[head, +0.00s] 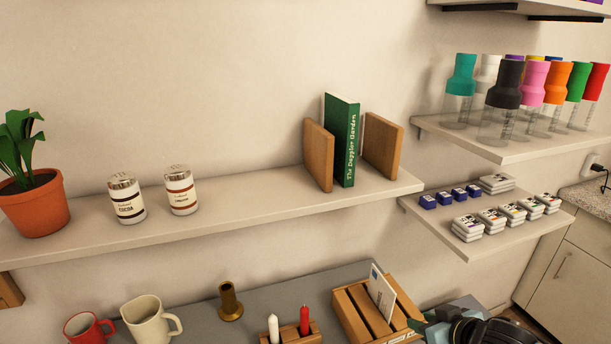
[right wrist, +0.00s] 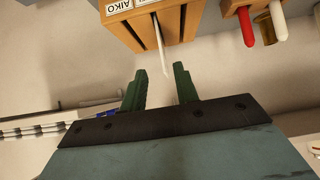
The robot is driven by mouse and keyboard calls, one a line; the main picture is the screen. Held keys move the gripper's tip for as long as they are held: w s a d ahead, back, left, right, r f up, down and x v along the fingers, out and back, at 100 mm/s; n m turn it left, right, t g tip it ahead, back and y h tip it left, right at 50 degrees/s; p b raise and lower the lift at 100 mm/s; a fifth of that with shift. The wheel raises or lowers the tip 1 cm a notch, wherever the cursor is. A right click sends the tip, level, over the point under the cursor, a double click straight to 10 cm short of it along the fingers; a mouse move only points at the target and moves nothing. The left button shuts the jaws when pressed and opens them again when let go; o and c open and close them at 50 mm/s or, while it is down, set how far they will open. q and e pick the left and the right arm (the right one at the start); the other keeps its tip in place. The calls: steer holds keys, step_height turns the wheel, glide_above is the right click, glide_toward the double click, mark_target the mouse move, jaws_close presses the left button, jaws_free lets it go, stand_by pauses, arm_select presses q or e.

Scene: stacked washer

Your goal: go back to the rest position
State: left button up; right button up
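My right gripper (right wrist: 161,76) is open in the right wrist view, its two green fingers apart with nothing between them. In the head view my right gripper (head: 416,326) shows at the bottom edge, beside the right end of a wooden letter holder (head: 352,314). A white letter (head: 381,293) stands tilted in the holder. In the right wrist view the letter (right wrist: 162,47) points toward the gap between the fingers, apart from them. My left gripper is not in view.
A candle block (head: 290,335) and a brass candlestick (head: 230,302) stand on the grey surface, with a cream mug (head: 148,321) and a red mug (head: 88,329) farther left. Above is a shelf (head: 270,206) with a green book (head: 341,140). Shelves with bottles (head: 505,95) and small boxes are at right.

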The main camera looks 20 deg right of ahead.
steer(key=s+a+f+n+g, duration=0.1)
steer(key=s+a+f+g, duration=0.15)
steer(key=s+a, duration=0.55)
steer(key=s+a+f+g, duration=0.1)
steer(key=s+a+g, duration=0.4)
steer(key=s, duration=0.6)
step_height(320, 180, down, 30)
steer(key=s+b, duration=0.1)
steer(key=b, duration=0.5)
steer(key=s+d+f+g+b, duration=0.1)
steer(key=s+f+b, duration=0.1)
steer(key=s+f, duration=0.6)
steer(key=s+d+f+b, duration=0.1)
steer(key=s+f+b, duration=0.2)
steer(key=s+f, duration=0.6)
step_height(320, 180, down, 4)
steer(key=shift+d+f+n+g+h+b, duration=0.2)
steer(key=shift+f+n+g+h+b, duration=0.1)
steer(key=shift+g+h+b, duration=0.1)
